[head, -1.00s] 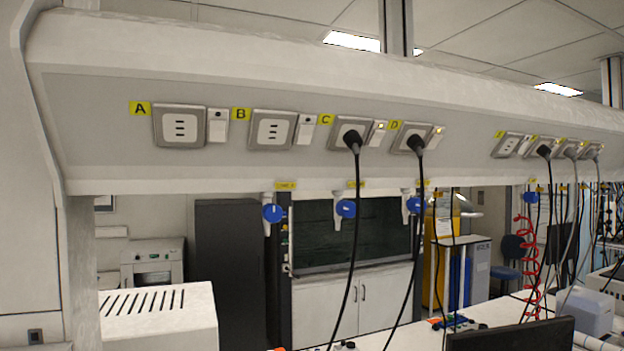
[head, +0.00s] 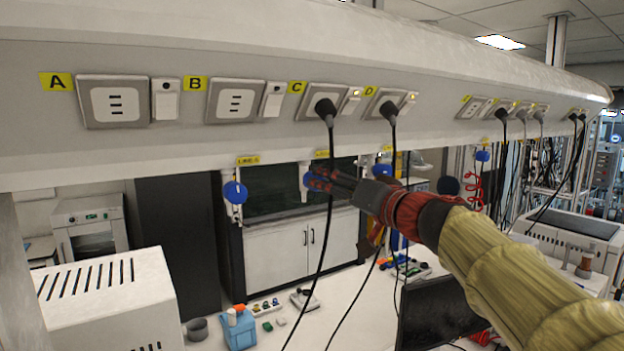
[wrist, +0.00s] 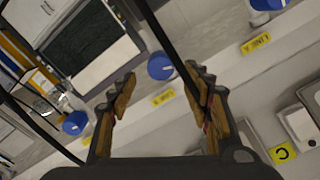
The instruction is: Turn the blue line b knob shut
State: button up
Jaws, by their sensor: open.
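Blue round knobs hang in a row under the shelf's lower edge. In the head view the left knob (head: 235,192) is under a yellow tag that appears to read LINE A. The middle knob, which I take as line b, is mostly hidden behind my gripper (head: 318,181). In the wrist view this middle knob (wrist: 160,66) shows between and beyond the fingertips of my open gripper (wrist: 162,78), with a yellow tag (wrist: 163,97) beside it. The fingers look empty; contact with the knob cannot be told. Another blue knob (wrist: 75,123) is at lower left.
Black cords hang from sockets C (head: 323,103) and D (head: 388,101); one cord (wrist: 165,35) crosses close to the right finger in the wrist view. The shelf (head: 150,160) is just above the knobs. A blue bottle (head: 238,328) stands on the bench below.

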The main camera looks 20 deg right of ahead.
jog(key=p+x, duration=0.1)
jog(key=x, duration=0.5)
jog(key=shift+p, duration=0.4)
jog(key=shift+s+d, duration=0.1)
jog(key=c, duration=1.1)
